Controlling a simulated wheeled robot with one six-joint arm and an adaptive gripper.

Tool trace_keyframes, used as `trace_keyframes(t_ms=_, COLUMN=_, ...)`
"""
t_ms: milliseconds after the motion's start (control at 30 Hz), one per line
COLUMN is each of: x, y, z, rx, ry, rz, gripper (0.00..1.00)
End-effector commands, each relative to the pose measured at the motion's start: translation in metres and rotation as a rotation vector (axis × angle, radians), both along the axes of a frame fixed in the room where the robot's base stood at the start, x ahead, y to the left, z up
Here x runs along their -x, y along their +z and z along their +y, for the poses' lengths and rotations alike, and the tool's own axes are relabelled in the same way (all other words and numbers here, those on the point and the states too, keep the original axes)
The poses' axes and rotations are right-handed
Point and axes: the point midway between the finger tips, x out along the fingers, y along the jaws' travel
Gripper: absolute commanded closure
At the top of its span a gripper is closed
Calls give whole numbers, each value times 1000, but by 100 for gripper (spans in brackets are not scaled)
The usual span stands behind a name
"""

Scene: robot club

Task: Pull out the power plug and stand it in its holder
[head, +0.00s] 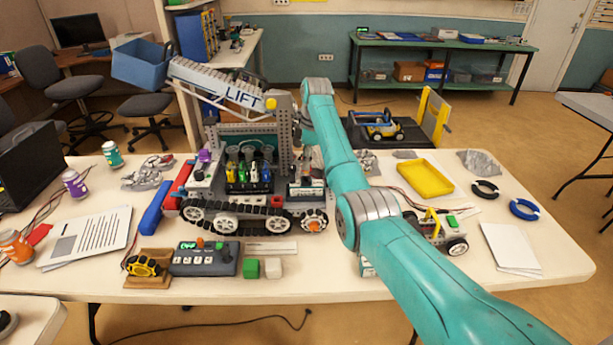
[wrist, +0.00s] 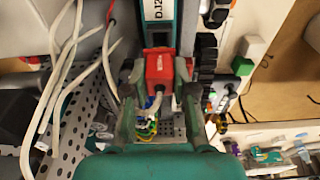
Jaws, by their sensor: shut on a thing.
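In the wrist view my gripper (wrist: 158,88) is shut on a red power plug (wrist: 159,67), one dark finger on each side. A pale cable runs from the plug back between the fingers. Just beyond the plug is a teal housing with a dark socket-like opening (wrist: 160,38) and a white label reading "DJ2". I cannot tell whether the plug is still seated or just clear of it. In the head view the arm reaches down behind the tracked robot (head: 245,190), and the gripper and plug cannot be made out there. I cannot identify the plug's holder with certainty.
White cables (wrist: 62,75) hang left of the gripper, beside a perforated metal plate (wrist: 85,130). On the table stand a control box (head: 205,260), a green cube (head: 251,268) and a yellow tray (head: 425,178). The table's front right has free room.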

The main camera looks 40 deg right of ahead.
Motion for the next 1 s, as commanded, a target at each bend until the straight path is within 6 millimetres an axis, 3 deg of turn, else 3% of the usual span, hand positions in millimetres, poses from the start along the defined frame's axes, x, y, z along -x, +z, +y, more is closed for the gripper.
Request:
trace_keyframes(t_ms=667, x=0, y=7, z=0, rx=0, ry=0, rz=0, gripper=100)
trace_keyframes(t_ms=1000, x=0, y=20, z=0, rx=0, ry=0, rz=0, gripper=100)
